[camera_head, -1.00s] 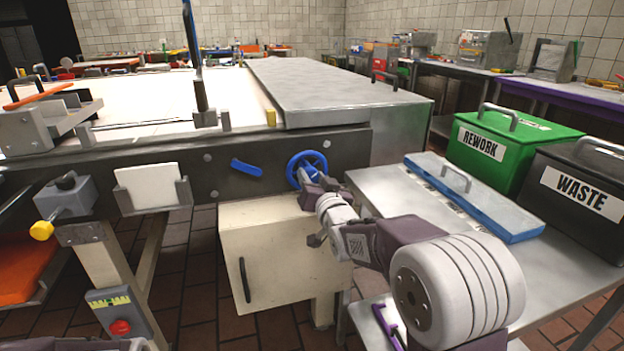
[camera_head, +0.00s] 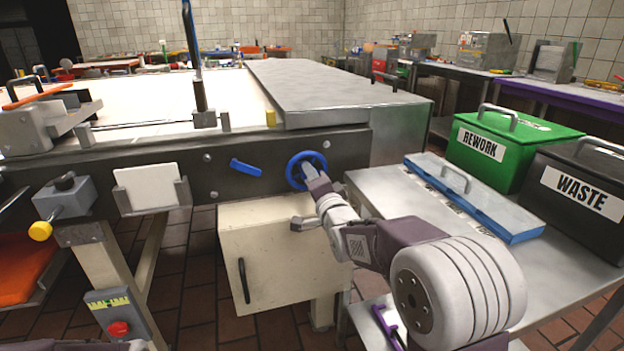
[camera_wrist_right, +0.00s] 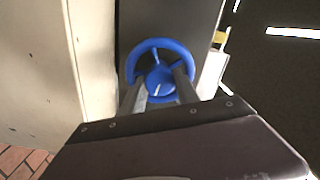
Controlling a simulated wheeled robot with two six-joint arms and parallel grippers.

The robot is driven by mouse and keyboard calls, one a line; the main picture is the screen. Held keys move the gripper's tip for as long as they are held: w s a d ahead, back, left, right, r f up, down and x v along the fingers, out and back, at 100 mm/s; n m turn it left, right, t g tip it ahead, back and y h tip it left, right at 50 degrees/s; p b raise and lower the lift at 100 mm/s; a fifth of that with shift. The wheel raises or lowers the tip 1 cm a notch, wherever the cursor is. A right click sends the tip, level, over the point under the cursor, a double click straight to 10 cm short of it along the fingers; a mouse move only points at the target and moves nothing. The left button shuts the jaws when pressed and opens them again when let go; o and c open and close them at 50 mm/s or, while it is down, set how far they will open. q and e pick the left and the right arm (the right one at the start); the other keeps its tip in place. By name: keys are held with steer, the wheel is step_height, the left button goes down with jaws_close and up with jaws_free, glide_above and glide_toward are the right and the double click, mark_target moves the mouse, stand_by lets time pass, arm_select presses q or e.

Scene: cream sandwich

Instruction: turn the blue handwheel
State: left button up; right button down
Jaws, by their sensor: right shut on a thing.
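The blue handwheel (camera_head: 305,163) is mounted on the dark side panel of the long machine, and its ring shows around my gripper's tip. My right gripper (camera_head: 308,173) reaches in from the lower right and is at the wheel. In the right wrist view the wheel (camera_wrist_right: 160,46) is ahead, with its hub and spokes visible. The two fingers of my right gripper (camera_wrist_right: 158,90) lie to either side of the hub, shut on the wheel; the exact contact is hard to see. My left gripper is not in view.
A blue lever (camera_head: 246,168) is on the panel left of the wheel. A cream cabinet (camera_head: 285,260) stands below. A side table holds a blue-edged tray (camera_head: 470,200), a green REWORK bin (camera_head: 520,140) and a black WASTE bin (camera_head: 560,215). The machine's metal cover (camera_head: 330,90) is above.

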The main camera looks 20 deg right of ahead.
steer(key=shift+m, duration=0.6)
steer(key=c, duration=0.9)
jaws_free()
steer(key=s+p, duration=0.2)
steer(key=s, duration=0.7)
steer(key=shift+d, duration=0.15)
